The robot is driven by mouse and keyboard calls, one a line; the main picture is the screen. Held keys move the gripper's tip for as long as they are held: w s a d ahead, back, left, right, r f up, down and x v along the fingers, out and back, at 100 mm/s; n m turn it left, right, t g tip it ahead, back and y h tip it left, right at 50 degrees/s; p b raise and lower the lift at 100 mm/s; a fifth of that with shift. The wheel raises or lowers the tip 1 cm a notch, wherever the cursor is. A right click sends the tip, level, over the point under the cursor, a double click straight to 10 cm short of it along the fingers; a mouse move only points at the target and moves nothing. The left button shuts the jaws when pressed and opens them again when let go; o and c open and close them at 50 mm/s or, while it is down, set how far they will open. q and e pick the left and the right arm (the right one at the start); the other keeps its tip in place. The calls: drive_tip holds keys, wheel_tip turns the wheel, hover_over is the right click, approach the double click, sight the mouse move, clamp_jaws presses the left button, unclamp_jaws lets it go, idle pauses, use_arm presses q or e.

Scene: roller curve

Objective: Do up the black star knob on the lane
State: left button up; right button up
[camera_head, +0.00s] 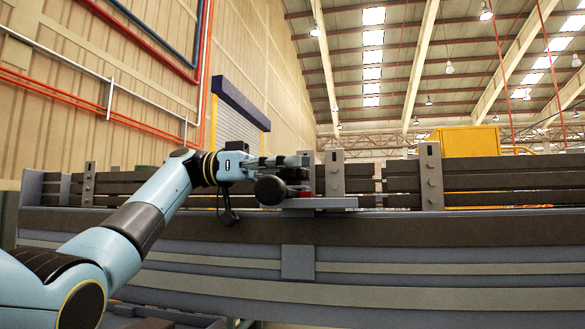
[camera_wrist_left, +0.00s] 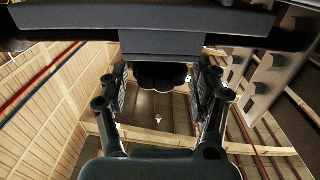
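The black star knob (camera_wrist_left: 160,76) shows in the left wrist view as a dark lobed shape against a grey block (camera_wrist_left: 160,42). My left gripper (camera_wrist_left: 161,92) is open, one finger on each side of the knob, with a small gap visible on both sides. In the head view my left gripper (camera_head: 290,165) is at the lane (camera_head: 400,228), just above a grey ledge (camera_head: 325,202). A black rounded shape (camera_head: 270,190) and a bit of red show beside it; I cannot tell whether the black shape is the knob. My right gripper is not in view.
Grey upright brackets (camera_head: 334,175) and dark rails (camera_head: 490,180) stand along the lane to the right of the gripper. A yellow cabinet (camera_head: 470,141) stands behind. The space above the lane looks clear.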

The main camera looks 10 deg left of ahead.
use_arm(q)
drive_tip(key=shift+f, duration=0.15)
drive_tip(key=shift+a, duration=0.25)
drive_tip(key=a, duration=1.1)
drive_tip(key=shift+a, duration=0.3)
drive_tip(key=shift+w, duration=0.1)
